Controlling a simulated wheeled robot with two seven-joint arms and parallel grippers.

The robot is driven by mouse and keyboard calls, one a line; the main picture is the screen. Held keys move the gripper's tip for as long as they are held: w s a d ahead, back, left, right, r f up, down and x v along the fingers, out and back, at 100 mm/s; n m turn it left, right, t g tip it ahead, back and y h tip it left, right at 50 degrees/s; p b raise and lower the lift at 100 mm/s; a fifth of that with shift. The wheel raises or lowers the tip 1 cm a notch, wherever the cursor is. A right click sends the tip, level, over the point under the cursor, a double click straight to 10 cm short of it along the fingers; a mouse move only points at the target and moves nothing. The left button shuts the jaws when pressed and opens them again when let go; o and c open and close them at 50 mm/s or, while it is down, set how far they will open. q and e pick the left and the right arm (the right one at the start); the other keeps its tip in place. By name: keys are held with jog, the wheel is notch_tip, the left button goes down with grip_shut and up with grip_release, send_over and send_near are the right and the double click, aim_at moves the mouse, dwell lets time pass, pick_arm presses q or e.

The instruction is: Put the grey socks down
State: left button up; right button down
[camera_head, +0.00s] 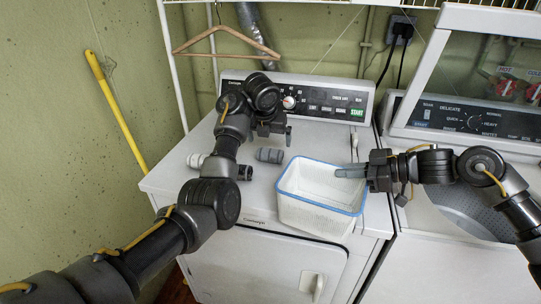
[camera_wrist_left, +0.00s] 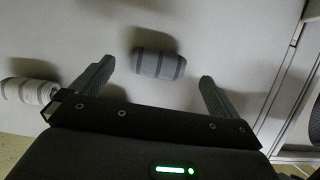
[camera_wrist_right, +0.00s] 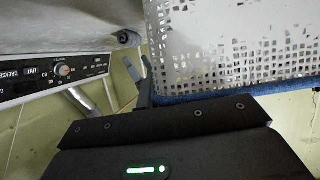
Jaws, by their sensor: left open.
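The grey socks (camera_head: 269,155), a roll with darker stripes, lie on the white dryer top, left of the basket. In the left wrist view the grey socks (camera_wrist_left: 158,63) are ahead of and between the fingers, untouched. My left gripper (camera_head: 275,128) is open and empty, above and behind them; its spread fingers show in the left wrist view (camera_wrist_left: 158,88). My right gripper (camera_head: 350,172) is at the back right rim of a white basket (camera_head: 318,218) with a blue rim. Its fingers (camera_wrist_right: 141,78) look closed together on that rim, though the contact is partly hidden.
A pale striped sock roll (camera_head: 196,160) lies left of the grey socks; it also shows in the left wrist view (camera_wrist_left: 28,91). The dryer control panel (camera_head: 310,102) stands behind. A second machine (camera_head: 465,115) is at right. The dryer top has free room at its left front.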

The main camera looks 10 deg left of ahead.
aim_at(271, 150)
pick_arm(q)
jog(key=shift+x, duration=3.55)
jog(key=shift+w, duration=0.1)
jog(key=shift+r, duration=0.1)
jog(key=c, duration=1.1)
jog(key=shift+r, duration=5)
